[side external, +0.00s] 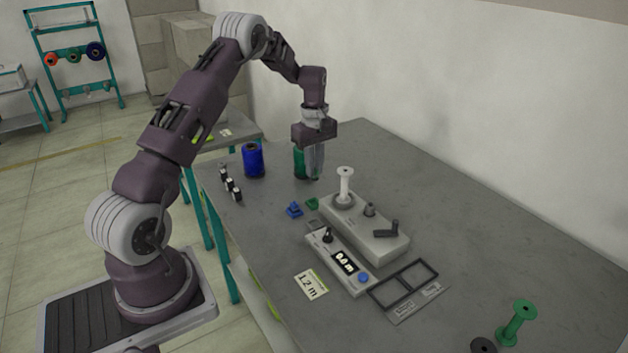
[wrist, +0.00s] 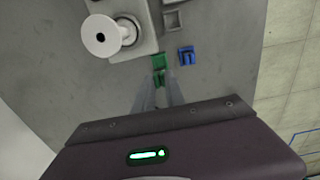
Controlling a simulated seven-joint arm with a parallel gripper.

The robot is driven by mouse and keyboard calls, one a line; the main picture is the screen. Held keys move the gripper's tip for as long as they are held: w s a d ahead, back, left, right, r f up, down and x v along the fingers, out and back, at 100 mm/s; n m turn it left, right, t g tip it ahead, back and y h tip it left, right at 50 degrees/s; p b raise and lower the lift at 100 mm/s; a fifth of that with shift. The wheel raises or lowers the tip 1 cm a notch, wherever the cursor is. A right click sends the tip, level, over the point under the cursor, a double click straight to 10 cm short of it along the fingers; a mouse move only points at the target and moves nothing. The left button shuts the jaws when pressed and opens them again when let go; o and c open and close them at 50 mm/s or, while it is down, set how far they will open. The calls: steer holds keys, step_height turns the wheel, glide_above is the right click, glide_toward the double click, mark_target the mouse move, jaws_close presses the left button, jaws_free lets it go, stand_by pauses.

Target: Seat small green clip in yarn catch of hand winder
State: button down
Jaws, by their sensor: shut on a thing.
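My gripper (side external: 314,178) points down over the table behind the hand winder (side external: 378,240). In the wrist view its fingers (wrist: 159,88) are closed on a small dark green piece (wrist: 160,78), taken as the small green clip; the fingers hide it in the side view. Another green clip (side external: 312,204) lies on the table just beyond the fingertips, and it shows in the wrist view (wrist: 159,61). A blue clip (side external: 294,210) lies beside it. The winder carries a white bobbin (side external: 346,184) upright at its near-gripper end. I cannot make out the yarn catch.
A counter box (side external: 340,262) reading 0.0 m stands along the winder, with a 1.2 m card (side external: 311,284) beside it. A black frame tray (side external: 403,284) lies at the front. Blue (side external: 253,160) and green (side external: 299,161) yarn cones stand at the back.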

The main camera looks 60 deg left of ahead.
steer(key=shift+s+d+f, duration=0.7)
steer(key=shift+d+f, duration=0.5)
steer(key=shift+d, duration=0.05)
steer(key=shift+s+d+f, duration=0.75)
steer(key=shift+d+f, duration=0.45)
steer(key=shift+d, duration=0.05)
steer(key=shift+s+d+f, duration=0.7)
steer(key=shift+d+f, duration=0.5)
steer(key=shift+d, duration=0.05)
steer(key=shift+f, duration=0.5)
steer(key=shift+f, duration=0.35)
steer(key=c, duration=1.3)
jaws_free()
